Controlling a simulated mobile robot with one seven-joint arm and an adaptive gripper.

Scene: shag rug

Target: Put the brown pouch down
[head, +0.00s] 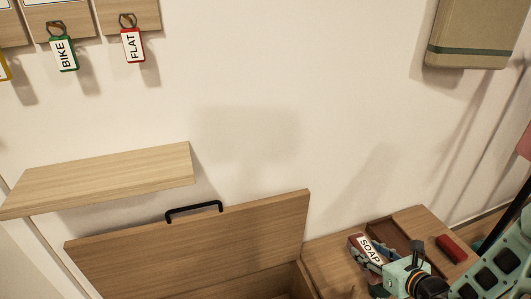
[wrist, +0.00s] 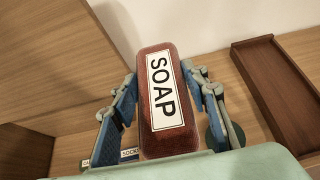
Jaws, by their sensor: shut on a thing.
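The brown pouch (wrist: 158,138), reddish brown with a white label reading SOAP, sits between the two fingers of my gripper (wrist: 160,75). The fingers press on its left and right sides in the wrist view. In the head view the pouch (head: 355,243) and my gripper (head: 368,256) are at the lower right, over the wooden top (head: 328,257). The pouch's lower end is hidden by my gripper's body. I cannot tell whether the pouch touches the wood.
A shallow dark brown tray (wrist: 262,62) lies right of the pouch; its visible part is empty. A red block (head: 452,249) is farther right. A raised wooden lid (head: 190,250) with a black handle (head: 194,209) stands left. A shelf (head: 100,178) juts from the wall.

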